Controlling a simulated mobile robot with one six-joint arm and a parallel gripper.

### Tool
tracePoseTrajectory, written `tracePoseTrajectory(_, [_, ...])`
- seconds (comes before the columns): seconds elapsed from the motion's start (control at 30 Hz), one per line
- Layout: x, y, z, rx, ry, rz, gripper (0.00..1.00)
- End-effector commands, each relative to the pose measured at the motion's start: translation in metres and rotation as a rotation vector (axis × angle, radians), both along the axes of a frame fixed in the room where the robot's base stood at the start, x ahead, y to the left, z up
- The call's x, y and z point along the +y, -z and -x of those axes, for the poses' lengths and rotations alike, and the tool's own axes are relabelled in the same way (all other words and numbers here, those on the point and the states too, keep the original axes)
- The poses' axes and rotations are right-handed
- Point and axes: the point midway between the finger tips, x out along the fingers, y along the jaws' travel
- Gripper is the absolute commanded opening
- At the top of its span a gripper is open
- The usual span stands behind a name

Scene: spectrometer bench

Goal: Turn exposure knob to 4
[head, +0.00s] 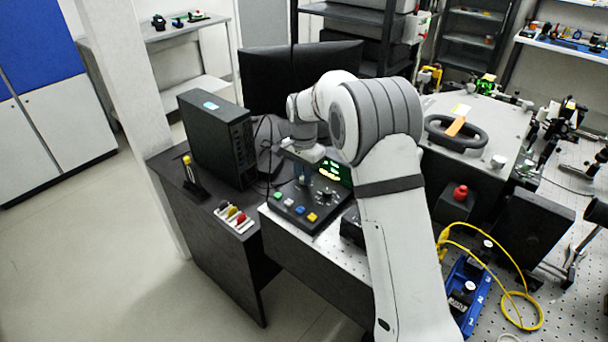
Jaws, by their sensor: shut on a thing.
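The dark control box (291,214) sits on the bench's perforated top, with several coloured buttons along its front and a green lit display (331,172) at its back. My gripper (303,181) points down over the back left part of the box. It is shut on what looks like the exposure knob, which is mostly hidden by the fingers. A dial with white marks (326,194) shows to the right of the gripper. The labels, the held knob's pointer and its setting are too small or hidden to read.
A black computer tower (214,140) and two dark monitors (300,75) stand behind and left. A rack of coloured pieces (236,217) lies left of the box. My arm covers the bench to the right, near a blue tray (463,290) and yellow cable (523,312).

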Motion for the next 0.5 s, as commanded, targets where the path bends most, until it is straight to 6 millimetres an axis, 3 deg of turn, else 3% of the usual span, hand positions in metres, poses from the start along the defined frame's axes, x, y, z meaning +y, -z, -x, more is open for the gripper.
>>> tracePoseTrajectory(0.47, [0.0003, 0.0006, 0.0012, 0.004, 0.016, 0.001, 0.0])
tracePoseTrajectory(0.5, [0.0003, 0.0006, 0.0012, 0.004, 0.016, 0.001, 0.2])
